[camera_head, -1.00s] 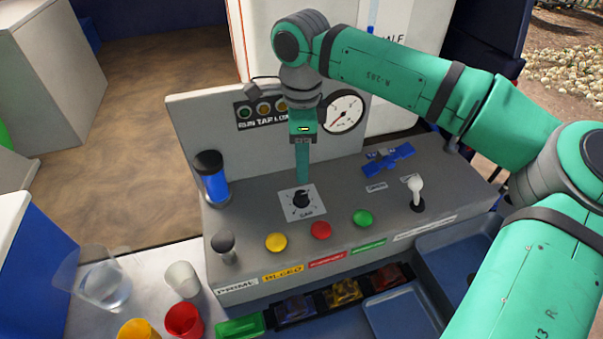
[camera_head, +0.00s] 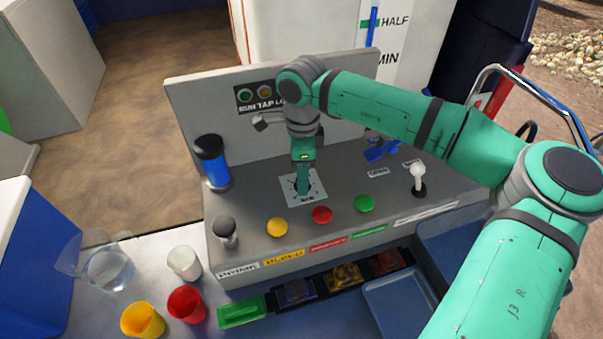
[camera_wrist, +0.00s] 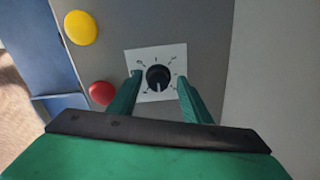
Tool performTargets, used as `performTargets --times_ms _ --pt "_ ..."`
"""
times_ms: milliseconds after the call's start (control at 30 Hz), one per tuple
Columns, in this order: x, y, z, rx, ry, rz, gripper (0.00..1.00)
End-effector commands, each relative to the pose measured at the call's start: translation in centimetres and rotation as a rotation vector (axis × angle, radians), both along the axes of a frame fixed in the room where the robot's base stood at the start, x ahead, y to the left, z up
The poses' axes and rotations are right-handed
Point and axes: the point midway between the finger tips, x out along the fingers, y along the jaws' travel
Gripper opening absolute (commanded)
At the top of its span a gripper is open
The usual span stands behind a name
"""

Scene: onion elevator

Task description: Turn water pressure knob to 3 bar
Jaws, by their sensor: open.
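The water pressure knob (camera_wrist: 158,78) is black and round, on a white dial plate (camera_wrist: 140,60) with marks around it. In the head view the plate (camera_head: 290,200) lies on the grey console top, and my gripper hides the knob there. My gripper (camera_wrist: 158,90) points down over the dial. In the wrist view its two green fingers are open, one on each side of the knob, with gaps to it. In the head view my gripper (camera_head: 303,190) is right above the plate. The dial numbers are too small to read. The pressure gauge is hidden behind my arm.
Yellow (camera_head: 277,227), red (camera_head: 322,215) and green (camera_head: 364,203) buttons line the console front. A white-topped lever (camera_head: 418,178) and a blue valve handle (camera_head: 382,150) stand to the right. A blue cylinder (camera_head: 213,163) is at left. Cups (camera_head: 185,263) stand on the counter.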

Motion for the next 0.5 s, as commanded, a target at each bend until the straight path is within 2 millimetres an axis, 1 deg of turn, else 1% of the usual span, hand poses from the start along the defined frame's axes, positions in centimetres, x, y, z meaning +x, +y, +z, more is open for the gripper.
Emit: performTargets --times_ms 167,267,300,333,367,500 --pt "0.0 0.05 -0.01 0.0 0.0 0.001 0.44" --pt "0.0 0.22 -0.01 0.0 0.0 0.004 0.23" --pt "0.0 0.28 0.0 0.0 0.0 0.004 0.13" --pt "-0.01 0.31 0.0 0.0 0.001 0.005 0.06" --pt "-0.01 0.34 0.0 0.0 0.001 0.005 0.03" --pt "0.01 0.47 0.0 0.001 0.0 0.005 0.03"
